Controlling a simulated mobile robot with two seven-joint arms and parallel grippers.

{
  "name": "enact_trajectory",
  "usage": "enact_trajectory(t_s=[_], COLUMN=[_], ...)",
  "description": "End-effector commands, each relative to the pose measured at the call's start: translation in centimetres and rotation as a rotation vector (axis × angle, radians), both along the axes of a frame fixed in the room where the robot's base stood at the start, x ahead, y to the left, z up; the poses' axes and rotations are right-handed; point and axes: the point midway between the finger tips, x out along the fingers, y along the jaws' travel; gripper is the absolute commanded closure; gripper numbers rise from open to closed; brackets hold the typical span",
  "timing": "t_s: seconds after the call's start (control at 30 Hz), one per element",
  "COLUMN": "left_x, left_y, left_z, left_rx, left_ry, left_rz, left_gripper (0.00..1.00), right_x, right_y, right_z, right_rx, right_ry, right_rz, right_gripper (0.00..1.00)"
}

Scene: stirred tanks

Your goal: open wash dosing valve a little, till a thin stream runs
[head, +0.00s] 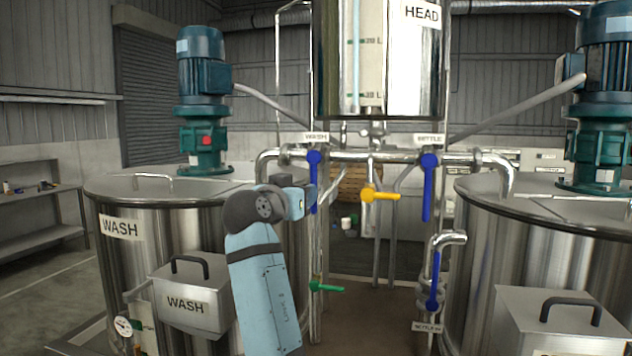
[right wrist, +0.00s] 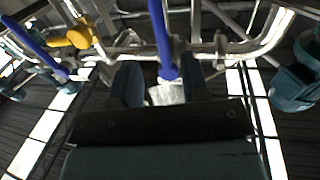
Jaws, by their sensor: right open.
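The valve under the WASH label has a blue lever (head: 314,182), which hangs straight down from the horizontal pipe. In the right wrist view, turned upside down, this blue lever (right wrist: 160,35) runs between my two fingers with a gap on each side. My right gripper (right wrist: 160,68) is open around the lever and not closed on it. In the head view the right gripper (head: 309,197) is just left of the lever; its fingertips are largely hidden. No running stream is visible. The wash tank (head: 195,235) stands at left. My left gripper is not in view.
A green lever (head: 327,288) and another blue lever (head: 434,280) sit lower. The steel head vessel (head: 415,75) is above the pipe.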

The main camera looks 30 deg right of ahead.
Motion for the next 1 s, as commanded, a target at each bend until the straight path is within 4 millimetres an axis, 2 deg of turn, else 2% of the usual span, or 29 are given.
enact_trajectory(t_s=[0.03, 0.2, 0.4, 0.6, 0.83, 0.87, 1.0], left_x=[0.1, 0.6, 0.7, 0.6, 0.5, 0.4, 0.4], left_y=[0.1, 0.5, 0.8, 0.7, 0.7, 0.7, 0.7], left_z=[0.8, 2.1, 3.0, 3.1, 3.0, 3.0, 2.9], left_rx=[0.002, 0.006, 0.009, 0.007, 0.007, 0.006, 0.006], left_ry=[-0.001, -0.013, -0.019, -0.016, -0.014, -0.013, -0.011], left_rz=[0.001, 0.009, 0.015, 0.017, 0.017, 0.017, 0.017], left_gripper=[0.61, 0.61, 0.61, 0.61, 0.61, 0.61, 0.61], right_x=[0.5, 2.3, 3.7, 4.3, 4.3, 4.3, 4.3], right_y=[-1.1, -4.2, -6.7, -7.6, -7.7, -7.7, -7.6], right_z=[0.4, 0.4, 0.3, 0.1, 0.0, 0.0, 0.0], right_rx=[-0.002, -0.001, -0.001, 0.0, 0.0, 0.0, 0.0], right_ry=[0.001, 0.003, 0.0, 0.0, -0.001, 0.0, 0.0], right_rz=[-0.003, -0.002, -0.001, 0.001, 0.002, 0.001, 0.001], right_gripper=[0.58, 0.58, 0.58, 0.58, 0.58, 0.6, 0.92])
